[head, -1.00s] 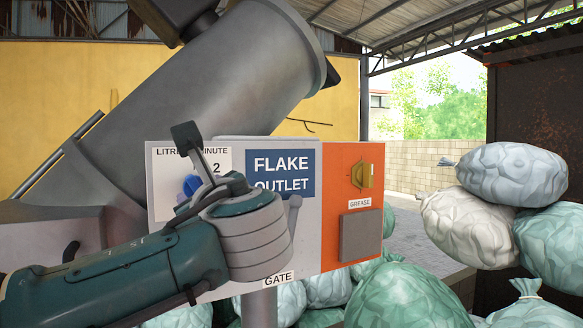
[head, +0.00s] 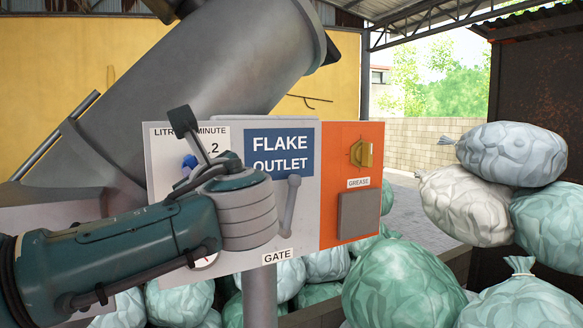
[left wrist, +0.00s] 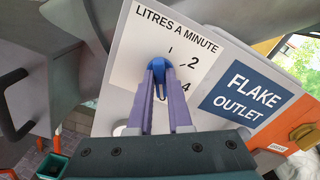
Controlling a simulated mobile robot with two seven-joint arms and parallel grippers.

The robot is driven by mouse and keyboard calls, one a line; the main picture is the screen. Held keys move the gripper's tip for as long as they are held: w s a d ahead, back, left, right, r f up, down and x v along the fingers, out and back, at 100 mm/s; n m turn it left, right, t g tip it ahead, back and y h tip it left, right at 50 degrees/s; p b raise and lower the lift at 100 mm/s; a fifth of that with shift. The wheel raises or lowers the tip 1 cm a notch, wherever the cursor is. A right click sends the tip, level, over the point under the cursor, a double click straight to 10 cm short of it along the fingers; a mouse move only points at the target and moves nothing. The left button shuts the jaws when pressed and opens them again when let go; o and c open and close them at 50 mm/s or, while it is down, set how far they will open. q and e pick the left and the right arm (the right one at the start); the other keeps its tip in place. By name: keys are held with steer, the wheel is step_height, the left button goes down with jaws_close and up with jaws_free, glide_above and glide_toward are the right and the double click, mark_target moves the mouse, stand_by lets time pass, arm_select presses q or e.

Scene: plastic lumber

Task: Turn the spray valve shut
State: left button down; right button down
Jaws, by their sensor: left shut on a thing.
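The spray valve is a blue knob (left wrist: 158,70) on a white dial plate marked "LITRES A MINUTE", with figures including 2 and 4. In the head view the blue knob (head: 190,161) shows only in part behind my left wrist. My left gripper (left wrist: 160,74) has its two purple fingers shut on the knob, one on each side. In the head view my left arm covers the fingers and the dial's lower part. I cannot tell which figure the knob points to. My right gripper is in neither view.
Right of the dial are a blue "FLAKE OUTLET" sign (head: 279,153), a grey gate lever (head: 289,205) close to my wrist, and an orange panel (head: 335,145) with a yellow grease knob (head: 361,153). A large grey chute (head: 240,60) stands behind. Full sacks (head: 400,285) lie below and right.

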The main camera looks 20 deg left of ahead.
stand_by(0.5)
arm_select(q)
steer(key=shift+d+f+n+b, duration=0.1)
steer(key=shift+f+n+b, duration=0.1)
steer(key=shift+n+b, duration=7.15)
steer(key=shift+f+n+b, duration=0.2)
steer(key=shift+n+b, duration=6.8)
steer(key=shift+n, duration=0.55)
steer(key=c, duration=0.8)
jaws_free()
steer(key=shift+w, duration=0.1)
steer(key=shift+c, duration=0.2)
